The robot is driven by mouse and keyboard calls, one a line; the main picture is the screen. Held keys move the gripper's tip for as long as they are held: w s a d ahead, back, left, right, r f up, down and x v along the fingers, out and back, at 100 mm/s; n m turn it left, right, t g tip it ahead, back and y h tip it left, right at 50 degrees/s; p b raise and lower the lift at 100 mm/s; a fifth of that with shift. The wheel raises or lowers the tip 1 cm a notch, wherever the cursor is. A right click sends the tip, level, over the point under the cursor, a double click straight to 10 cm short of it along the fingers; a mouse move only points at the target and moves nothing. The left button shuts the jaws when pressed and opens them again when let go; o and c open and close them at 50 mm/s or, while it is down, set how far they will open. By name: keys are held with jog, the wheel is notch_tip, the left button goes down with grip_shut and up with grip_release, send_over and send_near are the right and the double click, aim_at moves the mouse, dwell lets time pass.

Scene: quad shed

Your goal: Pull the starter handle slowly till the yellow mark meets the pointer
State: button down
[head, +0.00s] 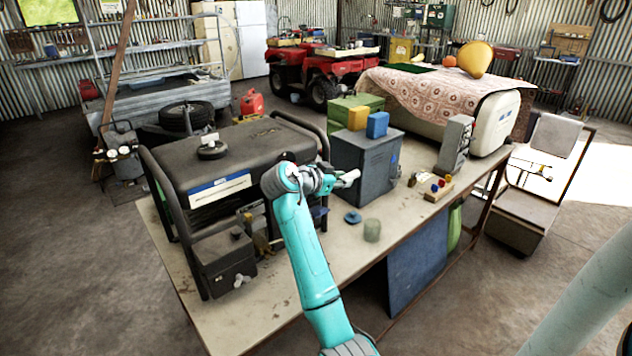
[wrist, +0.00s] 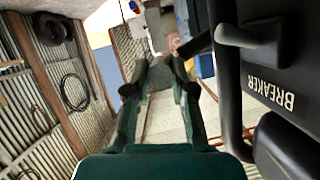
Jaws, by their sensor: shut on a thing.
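The black-framed generator (head: 215,165) stands on the left part of the workbench, and my teal arm reaches across to its right end. In the wrist view my gripper (wrist: 160,70) has its green fingers closed in on a small greyish piece (wrist: 160,77), which I take to be the starter handle; its outline is hard to make out. A dark panel lettered BREAKER (wrist: 270,85) with a grey lever (wrist: 240,36) stands close to the right of the fingers. I cannot make out the cord, yellow mark or pointer.
A grey metal box (head: 365,165) with yellow and blue blocks on top stands right of my arm. A blue round piece (head: 352,216) and a small greenish cup (head: 372,231) stand near the front of the workbench (head: 320,262). A generator frame tube is close beside my fingers.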

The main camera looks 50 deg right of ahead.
jog(key=c, duration=0.9)
grip_release()
jog(key=v, duration=1.2)
